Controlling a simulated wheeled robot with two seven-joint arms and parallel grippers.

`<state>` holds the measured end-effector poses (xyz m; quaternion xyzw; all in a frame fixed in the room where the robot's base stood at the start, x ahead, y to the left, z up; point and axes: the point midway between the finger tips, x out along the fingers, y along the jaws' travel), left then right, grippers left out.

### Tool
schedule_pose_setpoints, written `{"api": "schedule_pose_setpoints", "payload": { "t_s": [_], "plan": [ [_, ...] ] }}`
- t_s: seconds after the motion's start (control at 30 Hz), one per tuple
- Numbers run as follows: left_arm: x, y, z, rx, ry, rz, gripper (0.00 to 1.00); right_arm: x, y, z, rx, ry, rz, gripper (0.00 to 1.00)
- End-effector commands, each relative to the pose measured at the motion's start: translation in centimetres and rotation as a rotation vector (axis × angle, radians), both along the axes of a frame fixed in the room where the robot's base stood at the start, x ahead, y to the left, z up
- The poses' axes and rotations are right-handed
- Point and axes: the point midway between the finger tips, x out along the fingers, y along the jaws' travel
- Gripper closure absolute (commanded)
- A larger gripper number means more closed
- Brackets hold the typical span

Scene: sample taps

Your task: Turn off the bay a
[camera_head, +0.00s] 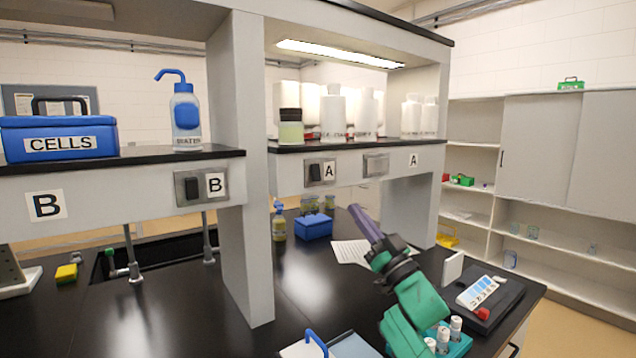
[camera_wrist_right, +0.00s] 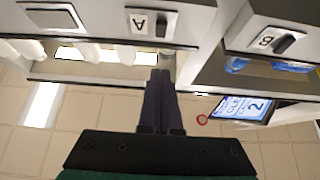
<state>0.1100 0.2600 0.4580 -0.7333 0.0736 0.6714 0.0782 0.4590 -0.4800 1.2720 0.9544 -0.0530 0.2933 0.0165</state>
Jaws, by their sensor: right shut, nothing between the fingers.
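The bay A switch (camera_head: 315,172) is a dark rocker on a grey plate labelled A, on the front of the middle shelf. The lamp (camera_head: 340,54) above that shelf is lit. My right gripper (camera_head: 356,210) is shut and empty, its purple fingers pointing up and left, below and right of the switch in the head view. In the wrist view, which is upside down, the switch (camera_wrist_right: 162,22) shows ahead of the shut fingertips (camera_wrist_right: 160,75), apart from them. My left gripper is not in view.
A similar switch labelled B (camera_head: 192,188) sits on the left shelf front. A plain grey plate (camera_head: 376,165) is right of the A switch. White bottles (camera_head: 334,112) stand on the shelf above. A post (camera_head: 245,230) separates the bays; a blue box (camera_head: 313,227) is on the bench.

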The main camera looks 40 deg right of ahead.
Motion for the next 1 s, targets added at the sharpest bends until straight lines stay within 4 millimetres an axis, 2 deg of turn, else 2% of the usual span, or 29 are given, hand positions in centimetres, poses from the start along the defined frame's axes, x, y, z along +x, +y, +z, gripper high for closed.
{"api": "schedule_pose_setpoints", "payload": {
  "t_s": [0.1,0.27,0.47,0.7,0.83,1.0],
  "plan": [
    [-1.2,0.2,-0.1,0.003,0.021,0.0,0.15,0.0,0.0,0.0,0.0,0.0,0.0,1.0],
    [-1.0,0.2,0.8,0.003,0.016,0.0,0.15,1.0,-0.1,1.0,0.001,-0.002,0.001,1.0],
    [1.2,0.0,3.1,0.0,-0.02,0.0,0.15,4.3,-0.5,3.7,0.001,-0.003,0.0,1.0],
    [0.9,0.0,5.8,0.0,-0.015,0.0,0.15,8.6,-1.0,6.5,0.002,-0.001,-0.001,1.0],
    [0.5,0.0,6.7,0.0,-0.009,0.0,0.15,10.9,-1.3,5.6,0.006,0.0,0.0,1.0],
    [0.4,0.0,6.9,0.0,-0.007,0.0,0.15,12.1,-1.3,5.0,0.001,0.0,0.001,1.0]
  ]
}}
